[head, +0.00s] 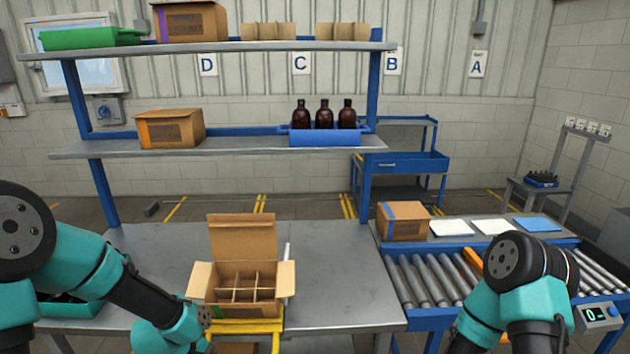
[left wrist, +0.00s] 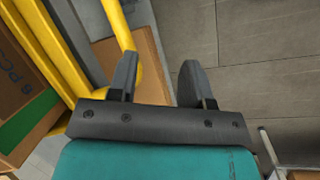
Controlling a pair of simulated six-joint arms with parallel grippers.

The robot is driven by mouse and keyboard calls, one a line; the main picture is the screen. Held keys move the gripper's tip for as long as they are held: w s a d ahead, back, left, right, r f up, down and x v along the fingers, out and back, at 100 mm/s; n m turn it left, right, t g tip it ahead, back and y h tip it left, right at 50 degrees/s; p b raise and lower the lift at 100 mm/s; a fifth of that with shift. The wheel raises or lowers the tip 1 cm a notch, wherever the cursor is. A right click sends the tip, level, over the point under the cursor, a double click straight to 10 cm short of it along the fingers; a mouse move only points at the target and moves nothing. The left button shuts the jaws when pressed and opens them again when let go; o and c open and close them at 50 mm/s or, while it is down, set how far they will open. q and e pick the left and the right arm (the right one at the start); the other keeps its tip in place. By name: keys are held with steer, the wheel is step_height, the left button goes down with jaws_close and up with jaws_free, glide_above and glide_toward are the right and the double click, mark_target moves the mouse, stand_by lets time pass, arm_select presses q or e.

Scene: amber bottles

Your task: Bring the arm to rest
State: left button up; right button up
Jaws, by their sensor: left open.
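My left arm (head: 140,290) reaches in from the left, low over the front of the table, its wrist left of the open carton. In the left wrist view my left gripper (left wrist: 157,78) has its two fingers apart with nothing between them. A yellow rail (left wrist: 118,25) and a cardboard box (left wrist: 150,70) show behind the left finger, and floor shows behind the right one. My right arm (head: 520,290) is bent at the lower right over the roller conveyor; its gripper is outside the picture.
An open divided carton (head: 240,240) with empty visible cells sits on a yellow stand (head: 235,326) at the table (head: 345,295). Three amber bottles (head: 323,116) stand in a blue tray (head: 325,138) on the shelf. A closed box (head: 403,222) stands beside the conveyor (head: 425,281).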

arm_select(q)
steer(key=s+d+f+m, duration=0.2)
steer(key=s+f+m, duration=0.3)
steer(key=f, duration=0.4)
steer(key=s+d+f+m+g, duration=0.1)
steer(key=s+d+f+m, duration=0.1)
steer(key=s+f+m, duration=0.3)
step_height(320, 180, down, 4)
steer(key=shift+d+r+m, duration=0.1)
steer(key=shift+d+m, duration=0.1)
steer(key=shift+m, duration=0.4)
steer(key=shift+s, duration=0.1)
stand_by(0.9)
